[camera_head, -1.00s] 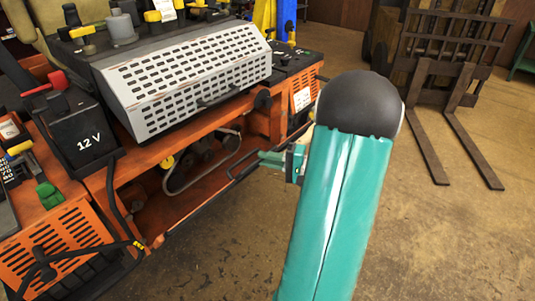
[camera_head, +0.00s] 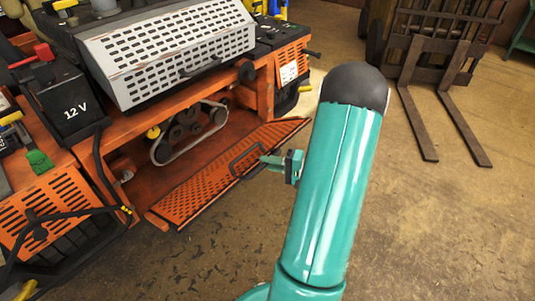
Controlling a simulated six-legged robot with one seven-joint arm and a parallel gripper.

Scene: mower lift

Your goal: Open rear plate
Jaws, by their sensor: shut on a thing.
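The rear plate (camera_head: 205,185) is an orange perforated panel at the low front of the orange mower. It is tilted out and down from the mower body, so the bay behind it shows. A dark bar handle (camera_head: 236,168) stands on its outer face. My gripper (camera_head: 264,160) is shut on the handle, near its right end. The fingers are small in this view. My teal arm stands to the right of the plate and hides none of its middle.
A belt and pulleys (camera_head: 188,132) show in the open bay. A grey perforated cover (camera_head: 165,55) sits above, beside a black 12 V battery (camera_head: 68,105) at left. A forklift (camera_head: 440,75) stands at back right. The concrete floor between is clear.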

